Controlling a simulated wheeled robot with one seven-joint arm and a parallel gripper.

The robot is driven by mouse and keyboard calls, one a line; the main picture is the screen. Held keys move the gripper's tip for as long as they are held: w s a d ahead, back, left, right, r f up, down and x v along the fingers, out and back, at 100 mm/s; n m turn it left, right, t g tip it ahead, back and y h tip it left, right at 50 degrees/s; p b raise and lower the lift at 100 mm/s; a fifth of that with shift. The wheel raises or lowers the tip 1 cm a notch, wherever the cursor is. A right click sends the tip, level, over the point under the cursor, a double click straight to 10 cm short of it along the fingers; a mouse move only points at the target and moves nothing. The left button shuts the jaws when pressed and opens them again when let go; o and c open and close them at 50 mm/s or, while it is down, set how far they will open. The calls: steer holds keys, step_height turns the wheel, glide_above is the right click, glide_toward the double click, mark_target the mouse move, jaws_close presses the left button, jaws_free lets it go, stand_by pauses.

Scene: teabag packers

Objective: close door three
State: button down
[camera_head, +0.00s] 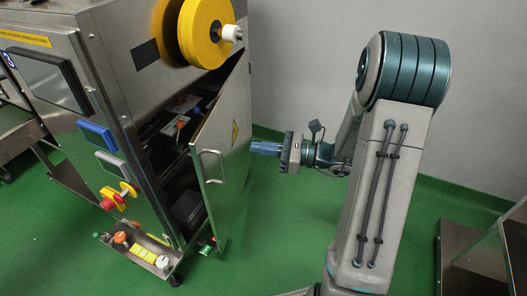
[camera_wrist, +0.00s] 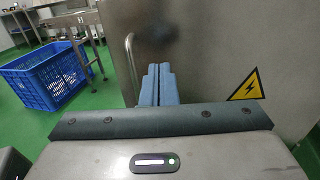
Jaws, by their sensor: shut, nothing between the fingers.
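A steel cabinet door (camera_head: 222,150) stands ajar on the right side of the packing machine (camera_head: 105,75). It has a metal handle (camera_head: 211,167) and a yellow warning triangle. The dark inside of the machine shows behind it. My gripper (camera_head: 254,148) is shut and empty, to the right of the door's outer face. In the wrist view the gripper's blue fingers (camera_wrist: 158,84) are together in front of the door panel (camera_wrist: 225,50), with the handle (camera_wrist: 131,65) to their left and the warning triangle (camera_wrist: 247,86) to their right. I cannot tell whether the fingertips touch the door.
A yellow reel (camera_head: 205,33) sits on the machine above the door. A blue crate (camera_wrist: 45,77) stands on the green floor, left in the wrist view. A steel structure (camera_head: 485,250) is at the lower right.

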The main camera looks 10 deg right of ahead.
mark_target(212, 142)
steer(key=b+x, duration=0.3)
steer(key=x, duration=0.7)
steer(key=shift+a, duration=0.1)
